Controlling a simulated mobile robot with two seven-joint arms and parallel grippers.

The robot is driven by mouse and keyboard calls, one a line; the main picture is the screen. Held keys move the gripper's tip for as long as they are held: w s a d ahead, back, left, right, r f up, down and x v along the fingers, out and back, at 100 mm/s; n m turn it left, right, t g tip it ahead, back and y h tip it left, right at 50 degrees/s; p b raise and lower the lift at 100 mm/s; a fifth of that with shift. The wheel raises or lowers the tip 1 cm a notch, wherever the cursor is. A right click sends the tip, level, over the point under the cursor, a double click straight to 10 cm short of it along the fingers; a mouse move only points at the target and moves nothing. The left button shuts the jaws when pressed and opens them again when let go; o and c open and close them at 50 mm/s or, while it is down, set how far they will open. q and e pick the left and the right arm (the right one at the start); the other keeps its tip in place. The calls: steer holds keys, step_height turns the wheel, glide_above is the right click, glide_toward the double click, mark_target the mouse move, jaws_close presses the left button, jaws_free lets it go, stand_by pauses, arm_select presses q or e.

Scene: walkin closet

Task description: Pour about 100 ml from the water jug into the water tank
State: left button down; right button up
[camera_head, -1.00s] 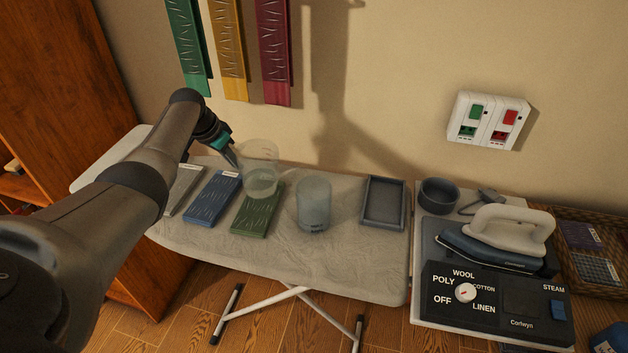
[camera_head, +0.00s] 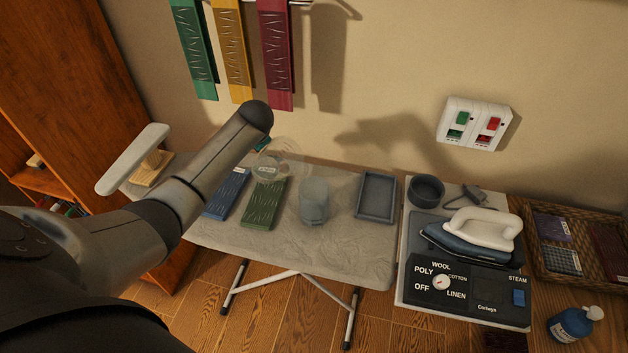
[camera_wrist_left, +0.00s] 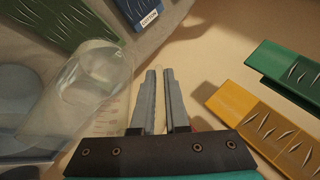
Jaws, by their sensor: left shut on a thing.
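The water jug (camera_head: 284,168) is clear, with a little pale content low in it. It is above the back of the ironing board, over the green folded cloth, and looks slightly tilted. My left gripper (camera_wrist_left: 163,75) is shut on the jug, apparently at its clear handle, which is hard to make out. In the left wrist view the jug (camera_wrist_left: 92,75) is left of the fingers. The water tank (camera_head: 314,204), a translucent grey-blue cylinder, stands on the board right of the jug, apart from it. In the head view my left arm mostly hides the gripper. My right gripper is out of view.
On the ironing board (camera_head: 250,241) lie a blue cloth (camera_head: 229,194), a green cloth (camera_head: 263,207) and an empty grey tray (camera_head: 376,198). An iron (camera_head: 470,241) and a round grey bowl (camera_head: 426,189) are on the right. A small sleeve board (camera_head: 135,158) stands on the left.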

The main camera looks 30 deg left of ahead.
arm_select(q)
steer(key=shift+d+r+y+b, duration=0.3)
steer(key=shift+d+r+m+t+y+b, duration=0.15)
steer(key=shift+d+r+y+b, duration=0.1)
steer(key=shift+r+y, duration=0.25)
steer(key=shift+d+r+m+t+y+b, duration=0.1)
steer(key=shift+d+r+y+b, duration=0.15)
steer(key=shift+r, duration=0.35)
steer(key=shift+d+r+m+t+y+b, duration=0.1)
steer(key=shift+d+r+m+y+b, duration=0.15)
steer(key=shift+r+y, duration=0.25)
steer(key=shift+d+r+b, duration=0.1)
steer(key=shift+b, duration=0.4)
steer(key=shift+d+y, duration=0.1)
steer(key=shift+y, duration=0.15)
steer(key=shift+d+r+y+b, duration=0.15)
steer(key=shift+d+y+b, duration=0.25)
steer(key=shift+b, duration=0.6)
steer(key=shift+s+d+r+y, duration=0.1)
steer(key=shift+d+r+y, duration=0.1)
steer(key=shift+r+y, duration=0.1)
steer(key=shift+d+r+m+t+y+b, duration=0.3)
steer(key=shift+d+r+y+b, duration=0.3)
steer(key=shift+b, duration=0.2)
steer(key=shift+s+d+r+y+p, duration=0.1)
steer(key=shift+d+r+y+p, duration=0.15)
steer(key=shift+d, duration=0.3)
steer(key=shift+d+r+y+p, duration=0.1)
steer(key=shift+d+r+y, duration=0.15)
steer(key=shift+d, duration=0.3)
